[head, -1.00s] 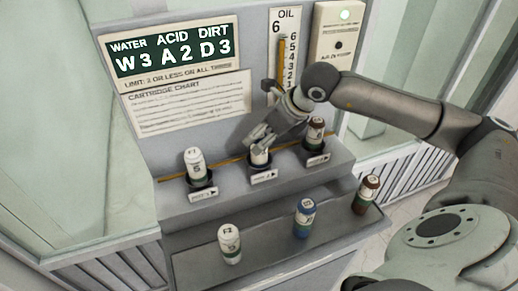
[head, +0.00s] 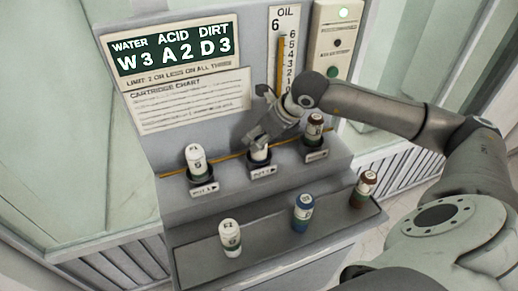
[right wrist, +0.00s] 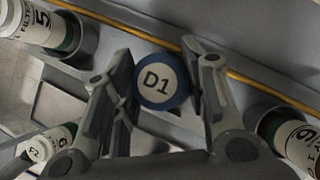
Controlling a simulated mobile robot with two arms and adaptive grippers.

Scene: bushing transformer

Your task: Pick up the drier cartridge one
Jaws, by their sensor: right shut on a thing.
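The drier cartridge marked D1, with a white top and blue rim (right wrist: 158,83), stands upright in the middle port of the upper ledge. It also shows in the head view (head: 260,154), partly hidden by my gripper. My right gripper (head: 258,142) reaches down from above and is shut on this cartridge, with one finger on each side in the right wrist view (right wrist: 165,90). The cartridge still sits in its holder. My left gripper is not in view.
A lower shelf (head: 270,232) holds white (head: 230,237), blue (head: 302,212) and brown (head: 363,189) cartridges. An oil gauge (head: 285,60) rises behind my gripper.

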